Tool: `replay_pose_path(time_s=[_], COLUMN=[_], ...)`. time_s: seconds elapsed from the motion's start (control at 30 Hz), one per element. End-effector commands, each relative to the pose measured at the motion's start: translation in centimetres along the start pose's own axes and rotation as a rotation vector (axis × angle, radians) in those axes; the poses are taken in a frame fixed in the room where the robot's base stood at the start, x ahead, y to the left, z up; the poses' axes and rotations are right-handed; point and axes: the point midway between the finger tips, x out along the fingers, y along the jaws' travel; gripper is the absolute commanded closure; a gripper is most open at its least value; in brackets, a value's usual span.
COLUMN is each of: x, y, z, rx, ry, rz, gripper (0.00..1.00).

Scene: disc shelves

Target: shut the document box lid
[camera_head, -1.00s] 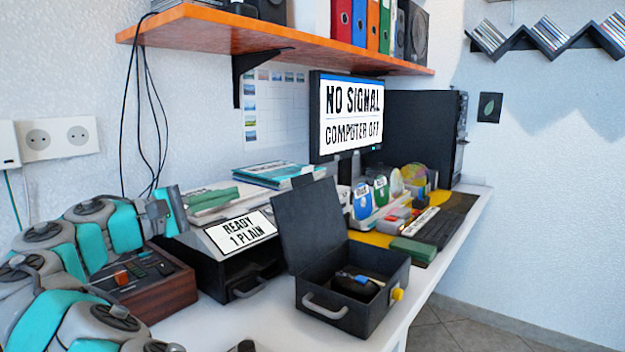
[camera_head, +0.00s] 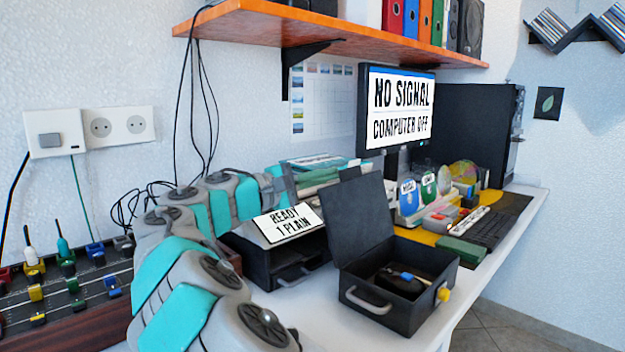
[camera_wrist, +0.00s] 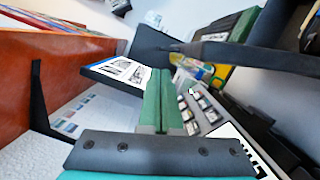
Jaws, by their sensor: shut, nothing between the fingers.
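The document box (camera_head: 372,312) is a black box on the desk, with a grey handle in front and a yellow knob on its right side. Its lid (camera_head: 363,220) stands open, tilted back from the left side. A dark object with a blue part (camera_head: 405,280) lies inside. My gripper (camera_head: 320,176) is left of and behind the lid's upper edge; contact cannot be told. In the wrist view, its green fingers (camera_wrist: 161,100) are shut together and empty. A dark slab at upper right there may be the lid.
A black printer-like unit (camera_head: 270,262) with a READY sign (camera_head: 287,223) stands left of the box, under my arm. The orange shelf (camera_head: 330,38) hangs above. The monitor (camera_head: 397,108), disc holders and keyboard (camera_head: 500,228) are behind and right. Desk in front of the box is clear.

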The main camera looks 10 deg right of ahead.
Motion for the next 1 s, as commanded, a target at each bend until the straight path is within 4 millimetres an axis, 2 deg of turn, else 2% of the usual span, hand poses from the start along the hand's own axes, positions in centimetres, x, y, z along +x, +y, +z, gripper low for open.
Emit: replay_pose_path(time_s=[0.2,0.7,1.0], x=[0.3,0.3,0.6], y=[0.0,0.0,0.1], z=[1.3,1.5,2.4], rx=[0.000,0.003,0.055], ry=[0.000,0.001,0.001], rz=[0.000,-0.001,-0.014], gripper=[1.00,1.00,1.00])
